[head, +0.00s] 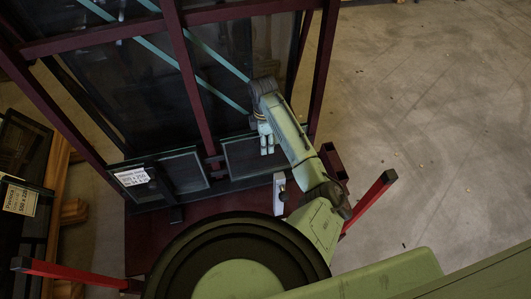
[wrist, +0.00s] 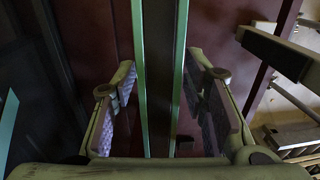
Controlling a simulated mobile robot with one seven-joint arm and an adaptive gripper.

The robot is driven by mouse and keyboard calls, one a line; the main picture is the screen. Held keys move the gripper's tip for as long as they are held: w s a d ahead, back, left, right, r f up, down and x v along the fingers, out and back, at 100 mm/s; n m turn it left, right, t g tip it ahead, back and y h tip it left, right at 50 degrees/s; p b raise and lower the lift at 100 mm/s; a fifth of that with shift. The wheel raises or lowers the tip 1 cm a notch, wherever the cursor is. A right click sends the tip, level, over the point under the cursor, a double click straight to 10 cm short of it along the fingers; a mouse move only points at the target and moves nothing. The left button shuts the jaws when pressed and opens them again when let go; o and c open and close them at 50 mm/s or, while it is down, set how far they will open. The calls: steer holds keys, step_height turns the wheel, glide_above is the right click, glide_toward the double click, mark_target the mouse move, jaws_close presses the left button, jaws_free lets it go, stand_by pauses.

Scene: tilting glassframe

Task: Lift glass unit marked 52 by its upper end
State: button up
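Several small glass units stand on the frame's lower ledge in the head view. One at the left (head: 141,194) carries a white label (head: 133,177) whose small print I cannot read surely. Another stands in the middle (head: 186,173), and one at the right (head: 243,157) is below my gripper (head: 265,144). I see no clear 52 on any unit. In the wrist view, a glass unit with green edges (wrist: 158,80) rises between the two fingers of my gripper (wrist: 164,108). The fingers are open, with gaps on both sides of the glass.
The dark red tilting frame (head: 190,80) and its uprights surround the arm's end. Large dark panes with blue-green diagonal bars (head: 205,50) stand behind. A wooden rack with labelled glass (head: 20,199) is at the left. Red legs (head: 370,203) stick out in front. Bare floor lies at the right.

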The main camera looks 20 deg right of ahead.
steer(key=shift+f, duration=0.1)
steer(key=shift+c, duration=0.2)
jaws_close()
stand_by(0.8)
